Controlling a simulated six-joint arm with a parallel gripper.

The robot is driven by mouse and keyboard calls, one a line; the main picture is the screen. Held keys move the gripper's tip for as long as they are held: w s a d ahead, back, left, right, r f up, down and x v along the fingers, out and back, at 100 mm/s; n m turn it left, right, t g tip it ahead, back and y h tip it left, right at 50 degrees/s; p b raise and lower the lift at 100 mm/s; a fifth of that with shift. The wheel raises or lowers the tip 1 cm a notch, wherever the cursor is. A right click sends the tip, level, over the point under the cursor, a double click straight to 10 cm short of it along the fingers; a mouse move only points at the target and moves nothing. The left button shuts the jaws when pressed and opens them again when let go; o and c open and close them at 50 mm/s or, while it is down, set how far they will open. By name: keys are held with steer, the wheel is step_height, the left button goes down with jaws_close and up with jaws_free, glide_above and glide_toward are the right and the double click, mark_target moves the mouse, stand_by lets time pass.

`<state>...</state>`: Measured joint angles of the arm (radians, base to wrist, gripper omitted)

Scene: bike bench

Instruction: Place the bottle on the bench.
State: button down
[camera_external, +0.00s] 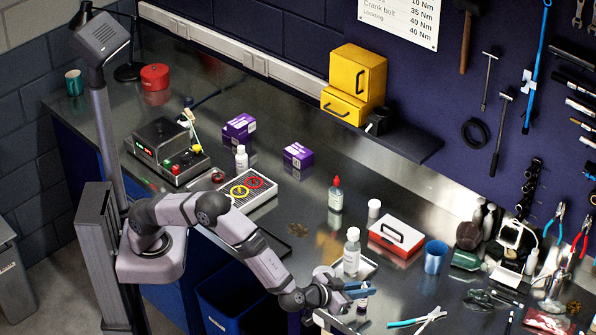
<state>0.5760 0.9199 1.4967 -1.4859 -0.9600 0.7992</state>
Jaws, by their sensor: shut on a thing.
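My gripper (358,291) is low over the front part of the metal bench (318,262), with its blue fingers reaching right. It is shut on a small bottle (362,303) with a pale and dark purple body, partly hidden by the fingers. The bottle looks upright; whether its base touches the bench I cannot tell. A red-capped bottle (336,196) and a small white bottle (241,160) stand farther back.
A red and white case (396,236), a white-capped jar (374,209) and a blue cup (435,257) stand behind my gripper. Blue-handled pliers (417,320) lie to its right. Purple boxes (298,155) stand farther back. Bare bench shows left of the clear bottle.

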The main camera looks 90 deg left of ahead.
steer(key=shift+f, duration=0.15)
steer(key=shift+f, duration=0.1)
steer(key=shift+f, duration=0.15)
steer(key=c, duration=1.7)
jaws_free()
steer(key=shift+c, duration=0.2)
steer(key=shift+r, duration=0.35)
steer(key=shift+s+d, duration=0.15)
steer(key=shift+s, duration=0.1)
steer(key=b+v, duration=0.2)
steer(key=v, duration=0.9)
steer(key=shift+b, duration=0.35)
